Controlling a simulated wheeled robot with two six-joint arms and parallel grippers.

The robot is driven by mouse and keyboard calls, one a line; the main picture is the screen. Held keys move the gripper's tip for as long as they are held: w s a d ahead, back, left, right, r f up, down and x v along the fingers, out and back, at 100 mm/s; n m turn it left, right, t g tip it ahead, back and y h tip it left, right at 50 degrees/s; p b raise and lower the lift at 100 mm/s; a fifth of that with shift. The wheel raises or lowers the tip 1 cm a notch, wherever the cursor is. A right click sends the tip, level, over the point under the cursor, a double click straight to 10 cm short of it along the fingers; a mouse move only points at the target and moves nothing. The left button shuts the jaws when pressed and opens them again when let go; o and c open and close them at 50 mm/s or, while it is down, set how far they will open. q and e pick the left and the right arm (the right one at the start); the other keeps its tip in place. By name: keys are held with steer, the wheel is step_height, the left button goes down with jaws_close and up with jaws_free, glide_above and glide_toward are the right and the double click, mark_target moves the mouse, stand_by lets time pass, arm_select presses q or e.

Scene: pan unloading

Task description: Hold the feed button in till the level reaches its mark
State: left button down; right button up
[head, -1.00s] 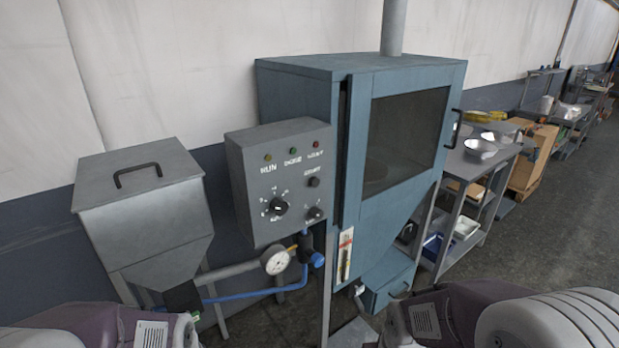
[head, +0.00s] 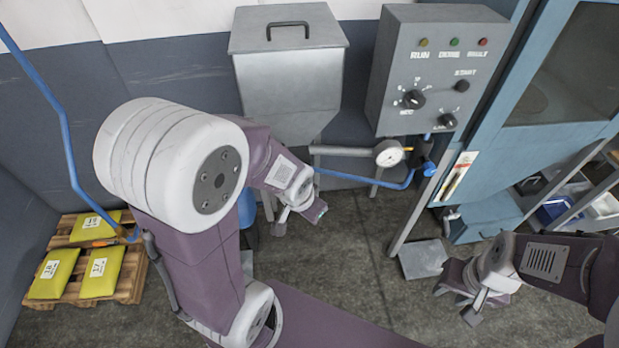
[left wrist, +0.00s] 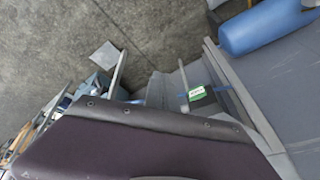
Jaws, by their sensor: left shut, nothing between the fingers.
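The grey control box (head: 440,65) carries knobs, lamps and a dark round button (head: 461,86) under the word START. I cannot read a feed label on any button. A narrow white strip with red and yellow marks (head: 457,176) is on the blue cabinet; its level is too small to read. My left gripper (head: 280,228) is shut and empty, below the grey hopper (head: 290,75) and well away from the control box. A small green-and-white label (left wrist: 197,92) shows in the left wrist view. My right gripper (head: 473,317) hangs low in front of the cabinet; its finger gap is unclear.
The blue cabinet (head: 490,130) stands right of the control box. A round dial gauge (head: 388,154) and blue pipe run below it. Yellow sacks (head: 102,268) lie on a pallet at the left. A blue cylinder (left wrist: 265,25) shows in the left wrist view. The middle floor is open.

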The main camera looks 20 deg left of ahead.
arm_select(q)
steer(key=w+a+m+t+h, duration=0.2)
steer(key=w+a+m+t, duration=0.15)
steer(key=w+m, duration=0.5)
steer(key=s+a+f+n, duration=0.1)
steer(key=s+a+f, duration=0.1)
steer(key=a+f, duration=0.2)
steer(key=shift+a+y+b, duration=0.4)
steer(key=shift+a+b, duration=0.05)
steer(key=shift+a, duration=0.8)
steer(key=w+a+f+b, duration=0.1)
steer(key=w+f+b, duration=0.1)
steer(key=w+f, duration=0.6)
steer(key=shift+w+a, duration=0.2)
steer(key=shift+w, duration=0.5)
